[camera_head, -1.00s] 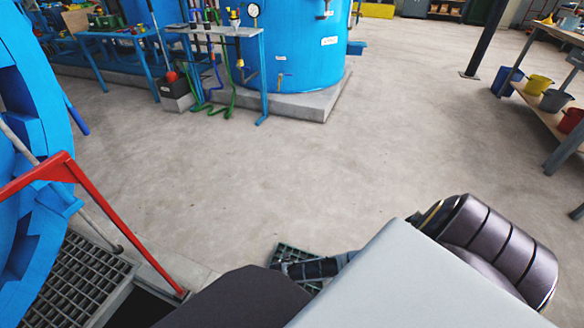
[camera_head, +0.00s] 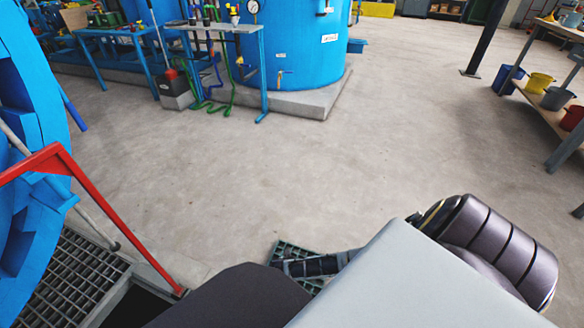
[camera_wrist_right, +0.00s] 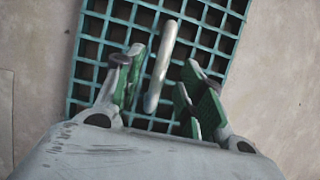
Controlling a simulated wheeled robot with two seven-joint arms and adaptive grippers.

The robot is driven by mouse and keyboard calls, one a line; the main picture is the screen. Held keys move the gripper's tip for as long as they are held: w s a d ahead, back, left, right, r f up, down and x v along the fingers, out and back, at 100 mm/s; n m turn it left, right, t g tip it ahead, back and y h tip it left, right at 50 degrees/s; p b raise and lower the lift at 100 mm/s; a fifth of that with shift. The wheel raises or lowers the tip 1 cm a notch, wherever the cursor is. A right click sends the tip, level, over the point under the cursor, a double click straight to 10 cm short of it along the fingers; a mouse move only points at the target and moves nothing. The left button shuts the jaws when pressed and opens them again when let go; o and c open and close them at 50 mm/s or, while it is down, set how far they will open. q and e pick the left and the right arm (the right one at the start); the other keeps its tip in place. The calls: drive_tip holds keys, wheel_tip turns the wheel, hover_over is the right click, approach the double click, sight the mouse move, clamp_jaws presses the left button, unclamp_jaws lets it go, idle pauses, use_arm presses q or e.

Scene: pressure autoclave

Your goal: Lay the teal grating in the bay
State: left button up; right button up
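The teal grating (camera_head: 287,248) lies on the concrete floor at the lower middle of the head view, partly hidden by my arm. It fills the upper middle of the right wrist view (camera_wrist_right: 222,43). A pale metal handle bar (camera_wrist_right: 160,68) stands out over it. My right gripper (camera_wrist_right: 168,78) is open, with its green-padded fingers on either side of the bar and a gap showing. In the head view my right gripper (camera_head: 312,267) is over the grating. The dark bay opening (camera_head: 140,306) is at the lower left, partly hidden by my body. My left gripper is not in view.
A red rail (camera_head: 105,218) crosses beside the bay, near a large blue round structure (camera_head: 30,150) and grey floor grating (camera_head: 75,275). A blue tank (camera_head: 295,50) and tables stand behind. A wooden bench (camera_head: 555,115) is at the right. The middle floor is clear.

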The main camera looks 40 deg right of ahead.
drive_tip(key=shift+b+x, duration=0.6)
drive_tip(key=shift+x, duration=0.5)
drive_tip(key=shift+f, duration=0.2)
idle(0.6)
clamp_jaws()
idle(0.4)
